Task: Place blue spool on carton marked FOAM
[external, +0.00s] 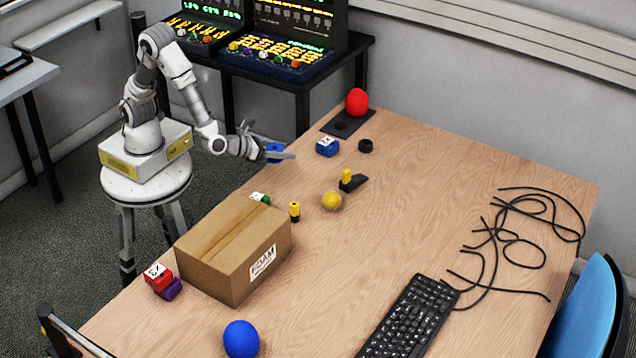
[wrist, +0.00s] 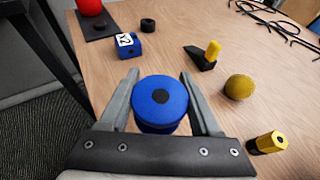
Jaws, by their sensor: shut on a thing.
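The blue spool (wrist: 160,101) is between the two fingers of my gripper (wrist: 162,98) in the wrist view, with a dark hole in its top. My gripper (external: 279,153) is shut on the blue spool (external: 273,150), which is partly hidden by a finger in the external view. It is held near the table's left edge, toward the back. The carton marked FOAM (external: 233,247) is a closed brown box on the table, with its white label facing the front right. My gripper is behind the carton and apart from it.
A blue block (external: 327,146), black ring (external: 365,146), yellow ball (external: 331,200), black wedge with a yellow peg (external: 352,181) and yellow-black cylinder (external: 294,211) stand near the carton and gripper. A red ball (external: 356,102) is at the back. A blue ball (external: 241,339) lies in front. The table's middle is clear.

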